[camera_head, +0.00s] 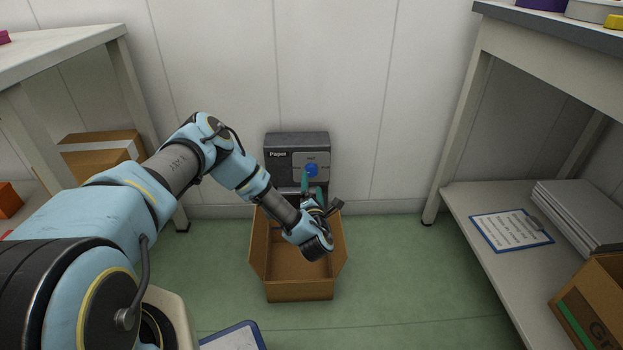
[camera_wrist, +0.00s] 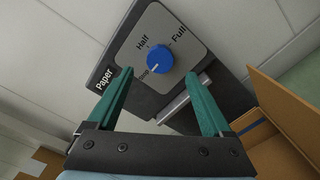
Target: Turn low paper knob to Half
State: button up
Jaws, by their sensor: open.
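The low paper unit is a dark grey box (camera_head: 283,140) on the wall with the word Paper on it. Its round blue knob (camera_head: 311,170) sits on a light grey plate (camera_wrist: 183,33). Half is at the upper left of the knob and Full at the upper right. My gripper (camera_wrist: 158,75) is open and empty, its green fingertips apart on either side just below the knob. My gripper also shows in the head view (camera_head: 312,183).
An open, empty-looking cardboard box (camera_head: 300,291) stands on the green floor below the unit, under my wrist. A pale bar (camera_wrist: 183,100) sticks out below the plate. Tables (camera_head: 70,45) and shelving (camera_head: 455,205) stand left and right.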

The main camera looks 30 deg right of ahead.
aim_at(311, 173)
jog(key=b+x, duration=0.1)
jog(key=x, duration=0.5)
grip_shut()
dwell(0.7)
